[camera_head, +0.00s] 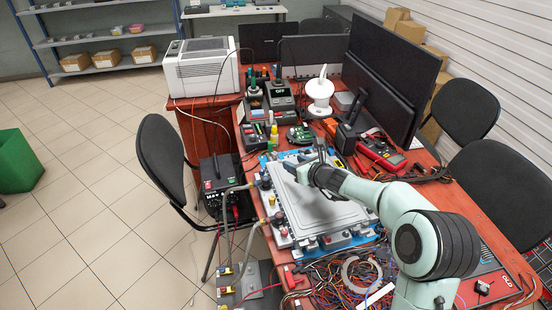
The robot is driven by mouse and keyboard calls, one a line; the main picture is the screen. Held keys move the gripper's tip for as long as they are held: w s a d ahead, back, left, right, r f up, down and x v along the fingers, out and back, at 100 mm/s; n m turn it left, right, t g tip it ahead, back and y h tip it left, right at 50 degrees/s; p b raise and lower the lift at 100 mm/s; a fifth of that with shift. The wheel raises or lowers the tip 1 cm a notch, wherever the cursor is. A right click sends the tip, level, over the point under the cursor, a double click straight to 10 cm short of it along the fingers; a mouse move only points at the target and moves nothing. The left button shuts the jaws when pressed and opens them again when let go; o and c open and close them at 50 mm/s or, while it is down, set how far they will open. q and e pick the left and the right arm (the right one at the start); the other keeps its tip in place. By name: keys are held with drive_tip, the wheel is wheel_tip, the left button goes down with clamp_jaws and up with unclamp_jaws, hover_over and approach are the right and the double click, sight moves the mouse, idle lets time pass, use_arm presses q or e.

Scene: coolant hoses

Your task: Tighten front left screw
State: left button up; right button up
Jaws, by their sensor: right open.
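A grey metal unit with a flat ribbed lid (322,212) lies on the red table. Dark fittings and small coloured parts line its left and front edges. Grey hoses (234,190) run from fittings on its left side down to the left. My right gripper (308,164) is over the far part of the unit, its arm coming in from the lower right. It is open, and I see nothing held in it. The front left screw is too small to make out among the fittings near the front left corner (284,238). My left gripper is out of view.
Tangled wires and a tape ring (362,272) lie in front of the unit. A red multimeter (380,154), monitors (388,75) and a white device (319,92) stand behind. A black power box (221,186) and a chair (160,152) are left of the table.

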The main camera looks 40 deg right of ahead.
approach(275, 154)
drive_tip(key=shift+w+f, duration=0.35)
drive_tip(key=shift+w, duration=0.3)
drive_tip(key=p+x, duration=0.1)
drive_tip(key=x, duration=0.4)
drive_tip(key=shift+w+d, duration=0.1)
drive_tip(key=shift+w, duration=0.1)
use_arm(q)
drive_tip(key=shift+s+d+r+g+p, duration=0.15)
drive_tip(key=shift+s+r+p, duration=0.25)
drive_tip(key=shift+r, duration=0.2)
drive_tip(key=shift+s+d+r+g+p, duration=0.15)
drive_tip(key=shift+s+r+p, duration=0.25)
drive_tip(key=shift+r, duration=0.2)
use_arm(e)
drive_tip(key=shift+x, duration=1.1)
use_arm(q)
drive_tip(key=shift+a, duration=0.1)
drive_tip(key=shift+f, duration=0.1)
use_arm(e)
clamp_jaws()
